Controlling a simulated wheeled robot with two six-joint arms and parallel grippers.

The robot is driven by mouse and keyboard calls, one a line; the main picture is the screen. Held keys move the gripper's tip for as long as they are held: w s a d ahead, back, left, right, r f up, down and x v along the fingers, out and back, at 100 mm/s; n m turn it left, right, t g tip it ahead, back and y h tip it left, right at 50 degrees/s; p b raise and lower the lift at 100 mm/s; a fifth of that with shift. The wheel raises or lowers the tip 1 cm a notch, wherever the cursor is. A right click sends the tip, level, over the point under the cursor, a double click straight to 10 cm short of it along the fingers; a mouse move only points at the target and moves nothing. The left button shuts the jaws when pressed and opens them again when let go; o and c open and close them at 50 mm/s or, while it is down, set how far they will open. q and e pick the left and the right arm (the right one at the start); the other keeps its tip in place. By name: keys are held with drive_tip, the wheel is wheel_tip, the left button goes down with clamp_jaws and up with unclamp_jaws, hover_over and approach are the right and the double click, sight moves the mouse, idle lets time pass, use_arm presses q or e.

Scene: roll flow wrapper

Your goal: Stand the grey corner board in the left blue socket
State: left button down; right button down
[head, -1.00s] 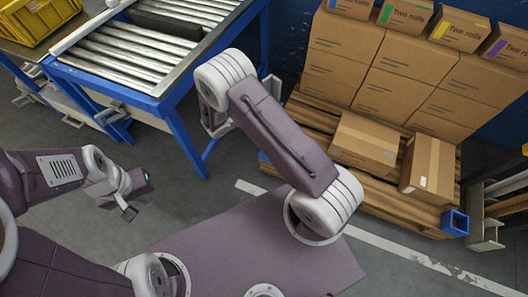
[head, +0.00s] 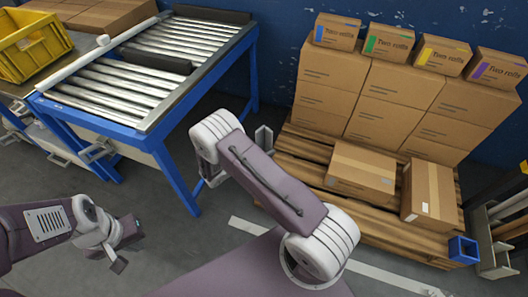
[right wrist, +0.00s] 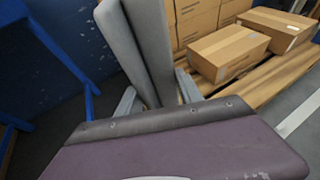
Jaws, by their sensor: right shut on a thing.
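The grey corner board (right wrist: 150,45) is a long L-shaped strip in the right wrist view. My right gripper (right wrist: 157,98) is shut on it, one finger on each side; the board's far end runs out of the top of that view. In the head view part of the grey board (head: 264,138) shows behind my right arm, left of the pallet. My right gripper is mostly hidden there by the arm. A blue socket (head: 463,250) stands at the pallet's front right corner. The left blue socket is not visible, hidden behind my right arm. My left gripper (head: 130,243) is open and empty over the floor.
The wooden pallet (head: 385,222) carries stacked cartons and two loose front cartons (head: 360,168) (head: 428,190). A blue-framed roller table (head: 147,128) stands left of my right arm. A yellow crate (head: 32,45) is at far left. A rack (head: 495,245) stands right of the pallet.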

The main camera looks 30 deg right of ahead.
drive_tip(key=c, duration=0.8)
unclamp_jaws()
drive_tip(key=shift+o, duration=0.2)
drive_tip(key=shift+r, duration=0.15)
drive_tip(key=p+v, duration=0.4)
drive_tip(key=v, duration=0.7)
drive_tip(key=s+r+m+g+y, duration=0.1)
drive_tip(key=s+r+m+y, duration=0.4)
drive_tip(key=m, duration=0.6)
drive_tip(key=s+a+r+m+g+y, duration=0.1)
drive_tip(key=s+r+m+g+y, duration=0.1)
drive_tip(key=s+r+m+y, duration=0.3)
drive_tip(key=s+m+y, duration=0.3)
drive_tip(key=s+m, duration=0.2)
drive_tip(key=m, duration=0.1)
drive_tip(key=shift+s+a+r, duration=0.2)
drive_tip(key=shift+r, duration=0.2)
